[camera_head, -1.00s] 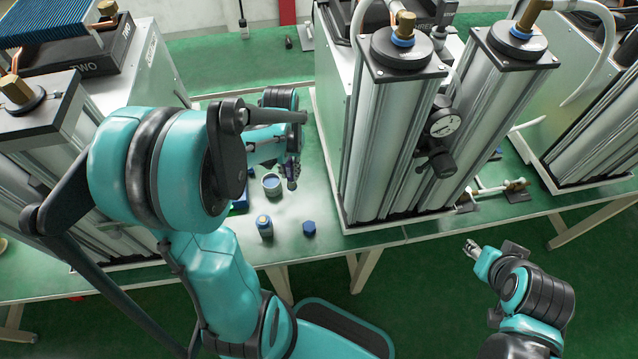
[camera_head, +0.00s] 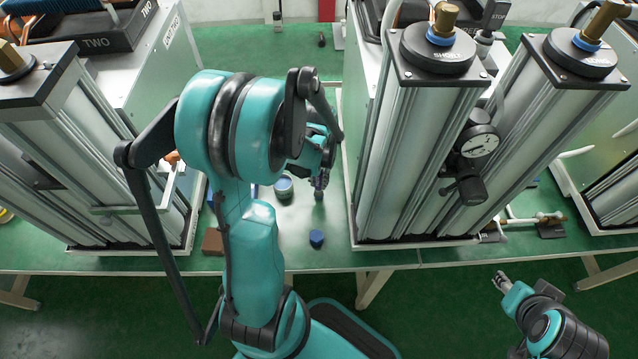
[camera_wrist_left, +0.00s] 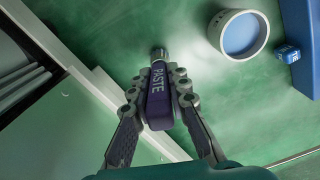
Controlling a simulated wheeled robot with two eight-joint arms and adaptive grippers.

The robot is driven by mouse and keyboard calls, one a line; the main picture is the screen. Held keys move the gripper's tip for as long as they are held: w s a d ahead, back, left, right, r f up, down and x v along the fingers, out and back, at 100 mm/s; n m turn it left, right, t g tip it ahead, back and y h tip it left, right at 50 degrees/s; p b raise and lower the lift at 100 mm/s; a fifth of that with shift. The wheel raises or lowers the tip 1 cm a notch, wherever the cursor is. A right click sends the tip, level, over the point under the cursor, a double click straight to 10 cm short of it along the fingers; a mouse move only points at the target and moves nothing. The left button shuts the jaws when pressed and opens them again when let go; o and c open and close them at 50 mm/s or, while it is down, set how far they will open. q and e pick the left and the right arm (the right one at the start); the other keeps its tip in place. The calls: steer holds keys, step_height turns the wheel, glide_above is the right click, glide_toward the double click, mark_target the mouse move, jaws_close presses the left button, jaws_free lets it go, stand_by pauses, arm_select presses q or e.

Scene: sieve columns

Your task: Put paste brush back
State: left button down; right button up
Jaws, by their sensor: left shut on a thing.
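My left gripper (camera_head: 320,186) is over the green table, just right of a round cup (camera_head: 284,188) in the head view. In the left wrist view the left gripper (camera_wrist_left: 158,92) is shut on the paste brush (camera_wrist_left: 157,90), a dark purple handle lettered PASTE with a metal end pointing away from the wrist. The brush's height above the table cannot be told. The cup (camera_wrist_left: 261,36), pale-rimmed with a blue-grey inside, stands apart from the brush at upper right. My right gripper (camera_head: 502,281) is low in front of the table; its jaws are too small to read.
A blue cap-like piece (camera_head: 317,238) lies near the table's front edge. In the wrist view a small blue item (camera_wrist_left: 287,53) and a blue block (camera_wrist_left: 302,45) are beyond the cup. A tall column machine (camera_head: 425,160) stands close right of the left gripper.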

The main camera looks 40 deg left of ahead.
arm_select(q)
steer(key=shift+f, duration=0.5)
steer(key=shift+f, duration=0.15)
steer(key=c, duration=1.5)
jaws_free()
steer(key=shift+o, duration=0.2)
